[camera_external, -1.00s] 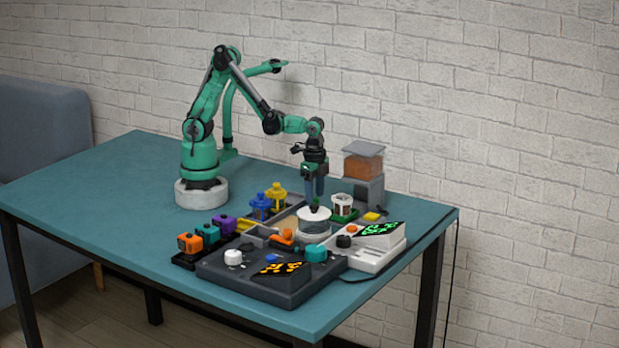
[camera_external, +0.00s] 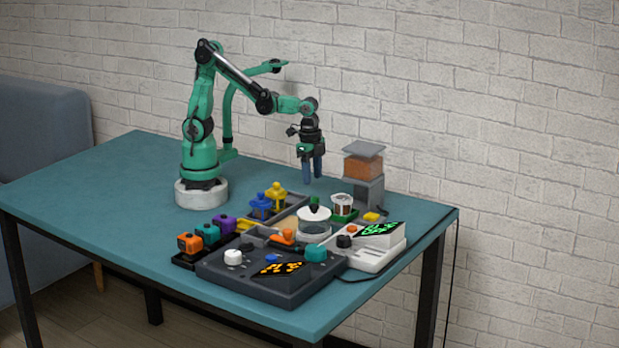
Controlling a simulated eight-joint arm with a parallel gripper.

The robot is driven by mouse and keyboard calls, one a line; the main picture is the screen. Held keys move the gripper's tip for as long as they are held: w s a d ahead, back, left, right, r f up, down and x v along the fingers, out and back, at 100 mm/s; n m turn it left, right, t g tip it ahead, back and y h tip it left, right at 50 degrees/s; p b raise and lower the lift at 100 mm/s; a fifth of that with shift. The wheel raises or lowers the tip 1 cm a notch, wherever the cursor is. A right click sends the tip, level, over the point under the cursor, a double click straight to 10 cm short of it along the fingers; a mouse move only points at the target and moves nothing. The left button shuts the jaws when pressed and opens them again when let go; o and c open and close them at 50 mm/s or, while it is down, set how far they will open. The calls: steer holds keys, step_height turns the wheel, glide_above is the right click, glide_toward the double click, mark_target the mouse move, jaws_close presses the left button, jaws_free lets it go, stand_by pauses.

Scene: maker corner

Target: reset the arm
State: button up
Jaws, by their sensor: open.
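My gripper (camera_external: 312,181) hangs from my green arm, pointing down, with its blue fingers apart and nothing between them. It is in the air above the back of the cluster of parts on the teal table (camera_external: 110,195). The fingertips are clear of the lid.
A dark grey console (camera_external: 262,285) with a white knob lies in front. Orange, teal and purple blocks (camera_external: 207,233) stand to its left. Blue and yellow pieces (camera_external: 268,203) stand behind. A hopper with orange contents (camera_external: 362,165) stands at the right back. The table's left side is clear.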

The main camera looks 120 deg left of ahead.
steer(key=s+d+r+t, duration=0.3)
steer(key=d+t, duration=0.3)
steer(key=d, duration=0.2)
steer(key=shift+s+d+r+t, duration=0.3)
steer(key=shift+s+r, duration=0.05)
steer(key=shift+r, duration=0.55)
